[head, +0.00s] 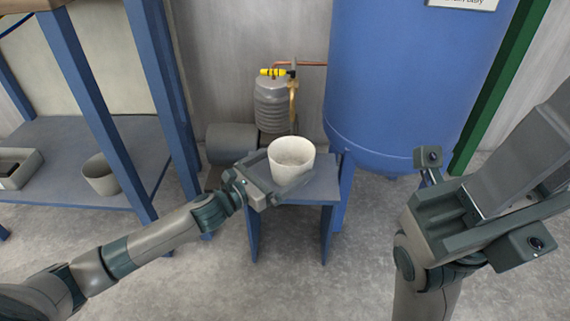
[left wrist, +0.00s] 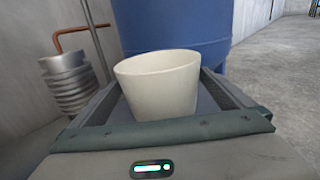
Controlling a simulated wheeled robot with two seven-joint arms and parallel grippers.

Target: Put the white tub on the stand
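The white tub (head: 291,158) is upright over the top of the small blue-grey stand (head: 322,190), near its front left. It fills the middle of the left wrist view (left wrist: 160,88). My left gripper (head: 290,185) reaches in from the left, low around the tub. In the left wrist view its two dark fingers lie apart on either side of the tub, with gaps showing beside the tub's lower wall.
A blue rack (head: 135,203) at the left holds another pale tub (head: 101,176) and a grey tray (head: 22,166). A big blue tank (head: 405,80) stands behind the stand, with a ribbed grey pump (head: 272,105) beside it. The concrete floor in front is clear.

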